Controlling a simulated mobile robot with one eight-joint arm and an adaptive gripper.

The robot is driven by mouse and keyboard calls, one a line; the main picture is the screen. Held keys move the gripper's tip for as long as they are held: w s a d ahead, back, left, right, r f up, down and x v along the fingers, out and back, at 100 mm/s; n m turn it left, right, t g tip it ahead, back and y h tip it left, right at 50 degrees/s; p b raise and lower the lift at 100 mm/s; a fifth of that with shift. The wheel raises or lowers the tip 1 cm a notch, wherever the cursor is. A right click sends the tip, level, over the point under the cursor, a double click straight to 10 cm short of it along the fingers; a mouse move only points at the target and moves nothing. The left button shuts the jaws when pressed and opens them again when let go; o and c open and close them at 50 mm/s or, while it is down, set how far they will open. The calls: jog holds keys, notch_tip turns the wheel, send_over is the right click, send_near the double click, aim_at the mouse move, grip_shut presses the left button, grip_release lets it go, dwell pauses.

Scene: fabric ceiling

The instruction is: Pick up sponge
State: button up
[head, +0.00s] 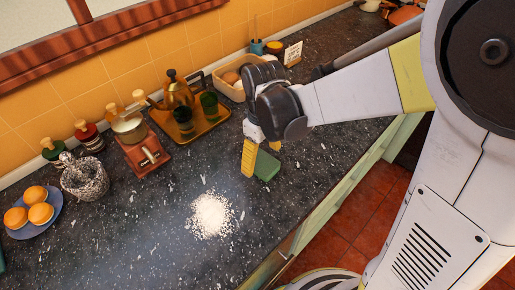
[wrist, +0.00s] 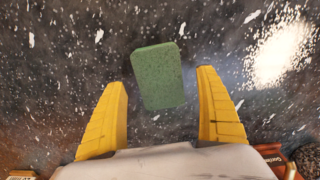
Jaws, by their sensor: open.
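The green sponge (head: 266,166) lies on the dark speckled counter, just under my gripper in the head view. In the wrist view the sponge (wrist: 159,76) appears slightly tilted, between the lines of the two fingers and mostly ahead of their tips. My gripper (head: 262,158) has yellow fingers and points down at the counter. In the wrist view my gripper (wrist: 162,79) is open and empty, with a finger on either side of the sponge's near end. In the head view one finger partly covers the sponge's left side.
White powder (head: 211,215) is spread on the counter, left of the sponge. A tray (head: 207,128) with a brass kettle (head: 178,91) and dark green cups stands behind. The counter's front edge is at right.

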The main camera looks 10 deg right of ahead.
aim_at(261, 160)
notch_tip(261, 160, down, 3)
jog(key=shift+f+b, duration=0.1)
jog(key=shift+b, duration=0.35)
jog(key=c, duration=0.8)
jog(key=shift+c, duration=0.2)
jog(key=shift+r, duration=0.25)
notch_tip(261, 160, up, 5)
jog(key=p, duration=0.2)
jog(key=shift+f+p, duration=0.2)
jog(key=shift+p, duration=0.2)
jog(key=s+d+r+p, duration=0.4)
jog(key=s+d+r, duration=0.1)
jog(key=d, duration=0.5)
jog(key=shift+d+r, duration=0.15)
jog(key=shift+r, duration=0.45)
jog(key=shift+s, duration=0.1)
